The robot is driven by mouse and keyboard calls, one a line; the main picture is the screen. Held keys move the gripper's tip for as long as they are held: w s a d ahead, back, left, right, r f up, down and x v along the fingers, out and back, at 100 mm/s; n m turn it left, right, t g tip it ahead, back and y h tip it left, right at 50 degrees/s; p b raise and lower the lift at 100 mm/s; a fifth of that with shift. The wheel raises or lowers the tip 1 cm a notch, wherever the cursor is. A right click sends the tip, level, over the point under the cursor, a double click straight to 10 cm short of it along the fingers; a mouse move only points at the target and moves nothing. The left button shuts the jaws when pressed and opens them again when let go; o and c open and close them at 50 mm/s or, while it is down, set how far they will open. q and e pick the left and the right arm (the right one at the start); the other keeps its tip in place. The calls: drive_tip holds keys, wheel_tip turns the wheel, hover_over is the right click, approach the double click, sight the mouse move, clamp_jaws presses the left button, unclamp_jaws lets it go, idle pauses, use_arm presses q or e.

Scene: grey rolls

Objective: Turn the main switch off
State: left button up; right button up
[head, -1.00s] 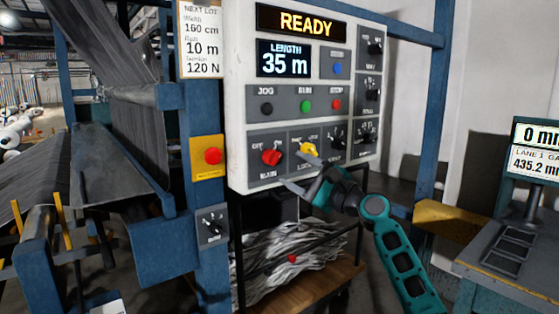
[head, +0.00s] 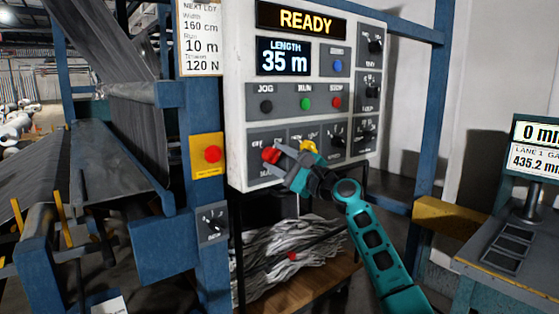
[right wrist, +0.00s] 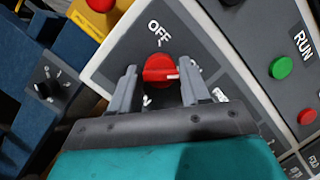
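The main switch is a red rotary knob (head: 271,155) at the lower left of the white control panel (head: 237,100). It also shows in the right wrist view (right wrist: 158,67), with the OFF label beyond it. Its grip bar lies across that view, its white mark to the right, turned away from OFF. My right gripper (head: 272,158) is open at the knob. In the right wrist view its fingers (right wrist: 159,78) stand on either side of the knob, with gaps visible. Whether they touch it cannot be told. My left gripper is not in view.
A yellow knob (head: 308,147) sits just right of the red one, close to my gripper. A red button on a yellow plate (head: 212,154) is left of the panel. Blue posts (head: 433,110) flank the panel. A grey bench (head: 500,255) stands at the right.

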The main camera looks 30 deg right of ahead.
drive_tip(key=c, duration=0.6)
drive_tip(key=shift+f, duration=0.1)
